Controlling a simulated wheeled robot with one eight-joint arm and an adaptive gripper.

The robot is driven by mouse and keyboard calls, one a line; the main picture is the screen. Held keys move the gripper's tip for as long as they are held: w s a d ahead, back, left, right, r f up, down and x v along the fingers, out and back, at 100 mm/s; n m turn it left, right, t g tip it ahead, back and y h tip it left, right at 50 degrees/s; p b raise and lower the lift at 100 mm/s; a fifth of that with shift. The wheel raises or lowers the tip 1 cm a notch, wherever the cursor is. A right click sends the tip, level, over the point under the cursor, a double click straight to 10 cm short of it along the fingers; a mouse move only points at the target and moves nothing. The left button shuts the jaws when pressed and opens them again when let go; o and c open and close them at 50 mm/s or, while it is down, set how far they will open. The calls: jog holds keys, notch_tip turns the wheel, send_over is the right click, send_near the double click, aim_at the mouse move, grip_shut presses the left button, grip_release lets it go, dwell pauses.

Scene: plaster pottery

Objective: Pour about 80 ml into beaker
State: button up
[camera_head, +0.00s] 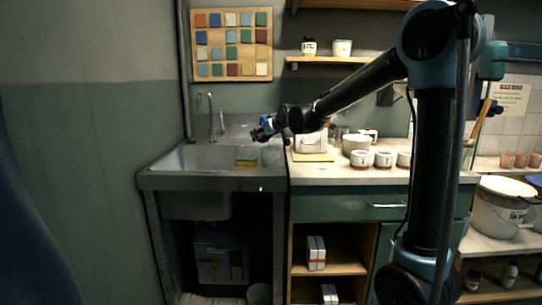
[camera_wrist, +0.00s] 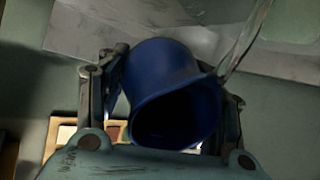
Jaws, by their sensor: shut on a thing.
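My gripper (camera_head: 264,131) is over the right side of the sink, shut on a blue jug (camera_wrist: 165,75). In the wrist view its two fingers (camera_wrist: 168,105) press on either side of the jug. The jug is tilted, its dark mouth facing the camera, so the level inside cannot be read. A pale, translucent streak (camera_wrist: 245,38) runs from the jug's lip and looks like pouring liquid. In the head view a faint clear vessel, seemingly the beaker (camera_head: 271,156), stands below my gripper at the sink's right edge. Its contents are too small to tell.
The sink (camera_head: 205,158) has a tap (camera_head: 211,118) at the back. A yellow-green sponge (camera_head: 246,157) lies left of the beaker. A tile board (camera_head: 232,44) hangs above.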

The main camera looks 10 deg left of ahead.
jog(key=shift+r+t+y, duration=0.3)
jog(key=shift+t, duration=0.1)
dwell(0.3)
jog(key=shift+w+d+f+g, duration=0.15)
jog(key=shift+d+f+g, duration=0.1)
jog(key=shift+g, duration=0.15)
jog(key=shift+a+f+m+g+h, duration=0.15)
jog(key=shift+f+g+h, duration=0.35)
jog(key=shift+h, duration=0.1)
jog(key=shift+a+f+m+g+h, duration=0.15)
jog(key=shift+f+g+h, duration=0.2)
jog(key=shift+g+h, duration=0.2)
jog(key=shift+f+g+h, duration=0.35)
jog(key=shift+f, duration=0.05)
jog(key=shift+w+f+g+h, duration=0.1)
jog(key=shift+f+g+h, duration=0.3)
jog(key=shift+g, duration=0.2)
jog(key=shift+w+a+f+g+h, duration=0.2)
jog(key=shift+f+g+h, duration=0.15)
jog(key=shift+f, duration=0.3)
jog(key=shift+d, duration=0.1)
